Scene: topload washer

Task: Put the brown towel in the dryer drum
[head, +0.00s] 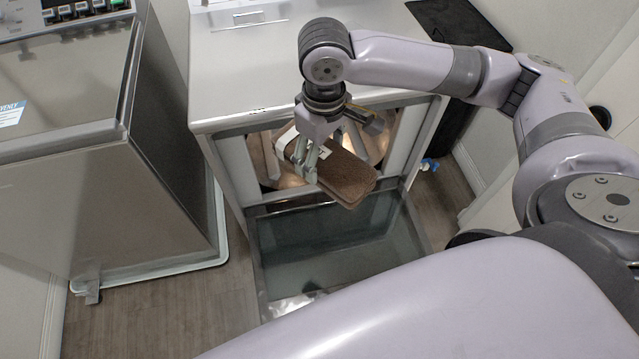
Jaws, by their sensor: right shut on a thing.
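The folded brown towel (345,178) is in my right gripper (304,165), which is shut on its left end. A white band or tag shows near the gripped end. The towel is held in front of the dryer's (245,65) front opening, above the lowered glass door. The drum (378,140) shows behind the towel and gripper as a bright, partly hidden opening. I cannot tell whether any part of the towel is past the drum's rim. My left gripper is not in view.
The dryer's open door (330,245) lies folded down below the opening. A grey topload washer (90,150) stands to the left on a white tray (160,272). A dark panel (460,22) is at the dryer's right. Wood floor (170,315) is clear at lower left.

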